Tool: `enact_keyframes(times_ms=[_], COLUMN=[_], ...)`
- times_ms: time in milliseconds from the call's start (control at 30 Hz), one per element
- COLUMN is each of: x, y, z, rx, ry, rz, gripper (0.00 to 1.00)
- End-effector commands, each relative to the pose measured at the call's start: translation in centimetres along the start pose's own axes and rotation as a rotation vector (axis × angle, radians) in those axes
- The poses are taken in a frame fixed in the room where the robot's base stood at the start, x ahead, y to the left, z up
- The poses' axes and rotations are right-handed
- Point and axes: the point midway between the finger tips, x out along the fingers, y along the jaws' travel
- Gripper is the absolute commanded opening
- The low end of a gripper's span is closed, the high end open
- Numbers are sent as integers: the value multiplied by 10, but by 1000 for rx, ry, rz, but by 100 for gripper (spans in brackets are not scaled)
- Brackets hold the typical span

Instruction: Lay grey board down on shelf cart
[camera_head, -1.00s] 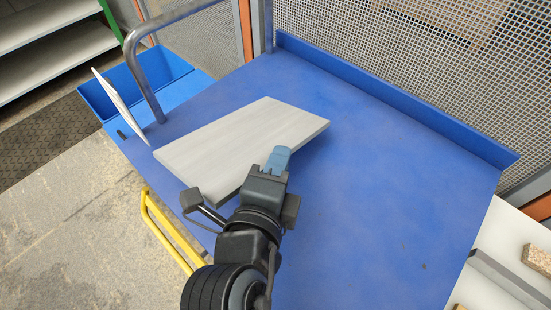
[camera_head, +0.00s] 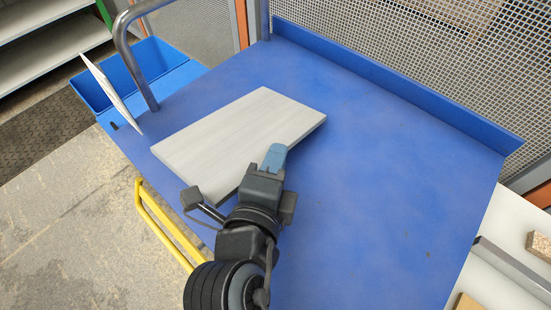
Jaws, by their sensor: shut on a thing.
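The grey board (camera_head: 235,135) is a flat rectangular panel in the middle of the head view, over the blue deck of the shelf cart (camera_head: 370,200). My gripper (camera_head: 272,160) is shut on the board's near right edge, with one blue-grey finger on the top face. The finger beneath is hidden by the board. The board looks about level; I cannot tell whether its underside touches the deck.
A metal tube handle (camera_head: 122,45) and a thin white panel (camera_head: 112,95) stand at the cart's left end. A blue bin (camera_head: 135,75) is behind them. Wire mesh (camera_head: 420,70) lines the back. Yellow rail (camera_head: 160,220) at front left. The right deck is clear.

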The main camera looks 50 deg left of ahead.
Motion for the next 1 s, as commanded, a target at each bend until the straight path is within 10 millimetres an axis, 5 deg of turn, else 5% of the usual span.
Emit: enact_keyframes(times_ms=[233, 267, 533, 1000], x=[1, 1, 0, 1], y=[4, 3, 2, 2], z=[0, 0, 0, 0], rx=[0, 0, 0, 0], ry=[-1, -1, -1, 0], rz=[2, 2, 0, 1], gripper=[0, 20, 46, 45])
